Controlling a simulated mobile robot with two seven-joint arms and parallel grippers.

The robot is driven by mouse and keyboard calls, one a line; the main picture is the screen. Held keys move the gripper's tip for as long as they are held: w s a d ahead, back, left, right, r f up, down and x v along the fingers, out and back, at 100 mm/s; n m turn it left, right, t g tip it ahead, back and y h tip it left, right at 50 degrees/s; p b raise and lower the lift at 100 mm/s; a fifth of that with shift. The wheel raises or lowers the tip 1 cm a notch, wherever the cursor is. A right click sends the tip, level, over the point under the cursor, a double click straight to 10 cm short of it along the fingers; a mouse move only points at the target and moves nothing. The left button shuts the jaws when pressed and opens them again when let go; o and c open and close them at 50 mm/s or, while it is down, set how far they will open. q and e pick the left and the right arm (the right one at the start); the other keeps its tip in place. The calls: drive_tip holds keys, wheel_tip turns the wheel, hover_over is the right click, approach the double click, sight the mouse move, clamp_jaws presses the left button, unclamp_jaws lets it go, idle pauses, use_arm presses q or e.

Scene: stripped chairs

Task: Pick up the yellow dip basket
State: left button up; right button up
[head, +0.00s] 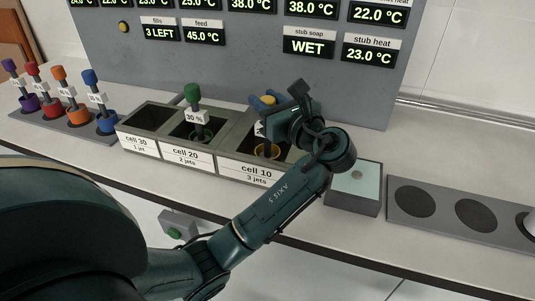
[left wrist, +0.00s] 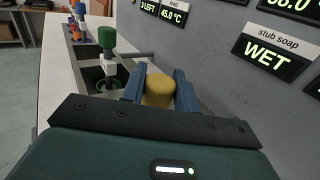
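The yellow dip basket (head: 266,152) stands in the front-right bin marked cell 10 (head: 249,170); its yellow ring shows low inside the bin. Its yellow knob (left wrist: 159,90) lies between the two blue fingers of my left gripper (left wrist: 160,92), with no clear gap on either side. In the head view my left gripper (head: 265,101) is over cell 10, and my wrist hides part of the basket and bin. The gripper appears shut on the knob. My right gripper is in neither view.
A green basket (head: 195,115) stands in cell 20; it also shows in the left wrist view (left wrist: 107,40). Cell 30 (head: 150,117) is empty. Purple, red, orange and blue baskets stand in a rack (head: 75,130) at left. A pale-topped block (head: 356,178) and a holed tray (head: 450,205) are right. A display panel (head: 240,60) rises behind.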

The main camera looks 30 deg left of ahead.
use_arm(q)
clamp_jaws()
idle(0.3)
